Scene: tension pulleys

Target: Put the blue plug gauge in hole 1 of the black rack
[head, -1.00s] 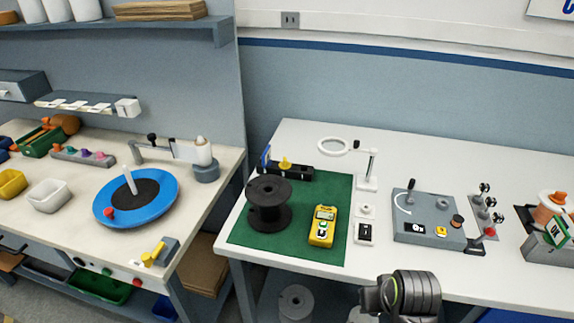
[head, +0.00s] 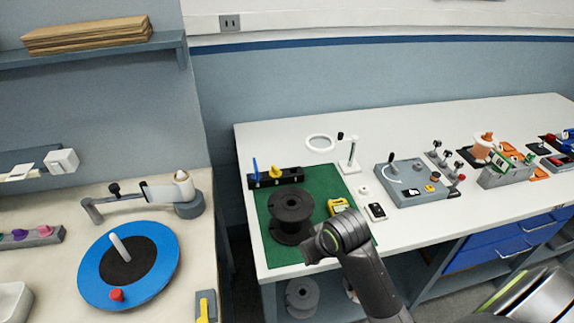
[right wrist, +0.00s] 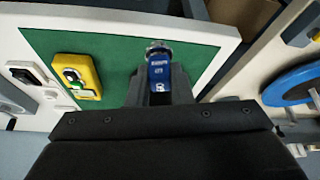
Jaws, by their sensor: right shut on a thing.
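My right gripper (head: 312,252) is at the front of the green mat, just right of the black spool in the head view. In the right wrist view it is shut on the blue plug gauge (right wrist: 159,73), which has a silvery end and white markings. The gauge is hidden in the head view. The black rack (head: 291,176) lies at the back left of the mat. A yellow piece stands in it, and a thin blue piece (head: 255,170) stands upright at its left end. The hole numbers are too small to read. My left gripper is not in view.
The black spool (head: 291,216) stands between the gripper and the rack. A yellow meter (head: 338,206) lies on the green mat (head: 321,181). A magnifier stand (head: 350,160) is right of the rack. A grey control box (head: 411,184) is further right.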

